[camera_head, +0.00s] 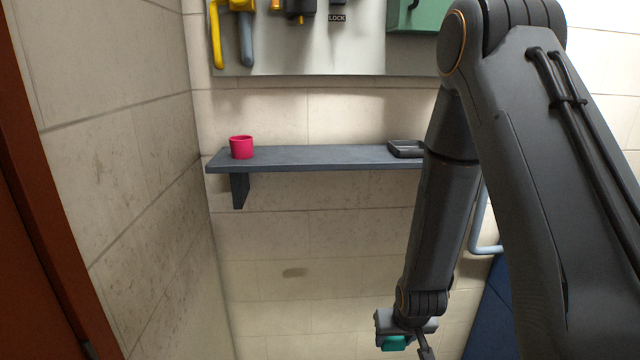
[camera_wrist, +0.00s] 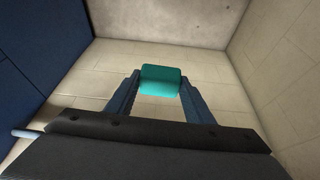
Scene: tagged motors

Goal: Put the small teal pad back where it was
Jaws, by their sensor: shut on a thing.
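The small teal pad (camera_wrist: 160,80) is held between the two fingers of my gripper (camera_wrist: 160,88) in the wrist view. It also shows at the bottom of the head view (camera_head: 394,343), partly hidden by my gripper (camera_head: 405,345). My gripper is shut on the pad and hangs low, below the shelf and apart from it. Tiled surface shows beyond the pad in the wrist view.
A dark grey wall shelf (camera_head: 310,158) carries a red cup (camera_head: 241,147) at its left and a black tray (camera_head: 406,148) at its right, partly behind my arm. The shelf's middle is clear. Above hangs a tool board (camera_head: 300,62). A dark blue panel (camera_wrist: 45,60) stands at left in the wrist view.

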